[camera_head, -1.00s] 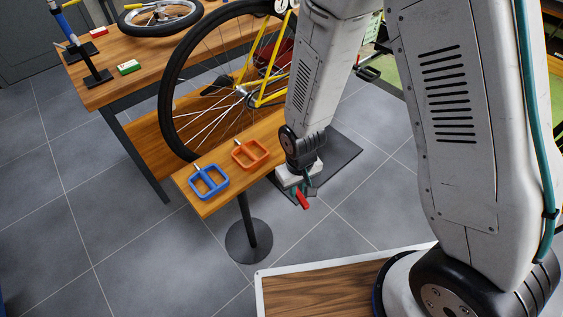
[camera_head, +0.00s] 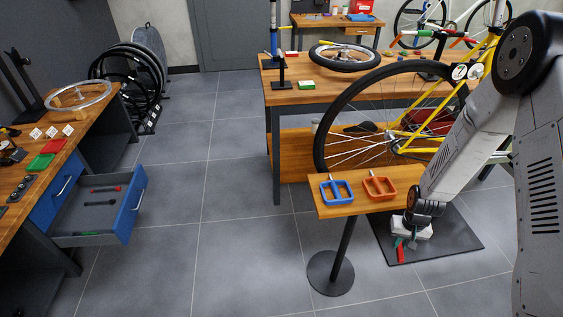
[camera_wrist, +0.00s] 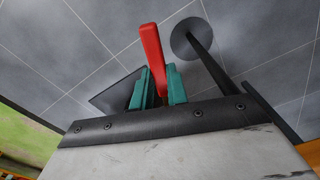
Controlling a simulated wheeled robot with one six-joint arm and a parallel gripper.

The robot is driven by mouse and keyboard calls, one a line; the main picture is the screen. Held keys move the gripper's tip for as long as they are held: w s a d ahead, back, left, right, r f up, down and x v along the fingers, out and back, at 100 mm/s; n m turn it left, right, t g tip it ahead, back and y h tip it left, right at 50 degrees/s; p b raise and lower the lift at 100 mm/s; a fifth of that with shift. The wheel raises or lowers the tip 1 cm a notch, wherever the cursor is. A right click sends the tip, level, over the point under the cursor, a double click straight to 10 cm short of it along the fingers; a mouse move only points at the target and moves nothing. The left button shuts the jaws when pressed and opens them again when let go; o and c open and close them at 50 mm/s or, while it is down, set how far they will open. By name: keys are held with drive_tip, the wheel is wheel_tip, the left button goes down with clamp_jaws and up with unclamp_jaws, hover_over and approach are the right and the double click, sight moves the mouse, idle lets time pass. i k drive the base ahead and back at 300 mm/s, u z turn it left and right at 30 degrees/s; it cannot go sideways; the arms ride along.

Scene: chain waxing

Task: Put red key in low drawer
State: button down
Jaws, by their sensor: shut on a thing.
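My gripper (camera_head: 408,243) is at the right in the head view, pointing down beside the pedal stand. Its teal fingers are shut on the red key (camera_head: 401,255), which sticks out beyond the fingertips. The wrist view shows the red key (camera_wrist: 152,48) between the two fingers (camera_wrist: 157,88). The low drawer (camera_head: 100,205) is blue-fronted and grey inside, pulled open from the left workbench. A red-handled tool and several dark and green-handled ones lie in it. My gripper is far to the right of the drawer.
The left workbench (camera_head: 62,175) carries red and green blocks and a wheel. The small stand (camera_head: 345,209) holds a blue and an orange pedal, close to my arm. A bicycle and a wooden bench stand behind. Grey floor (camera_head: 215,220) is clear between drawer and stand.

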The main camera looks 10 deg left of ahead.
sight(106, 217)
drive_tip(key=u, duration=0.75)
drive_tip(key=k, duration=1.05)
drive_tip(key=u, duration=1.35)
drive_tip(key=i, duration=1.15)
drive_tip(key=u, duration=0.5)
drive_tip(key=i, duration=1.65)
drive_tip(key=z, duration=1.05)
drive_tip(key=i, duration=1.25)
drive_tip(key=z, duration=0.8)
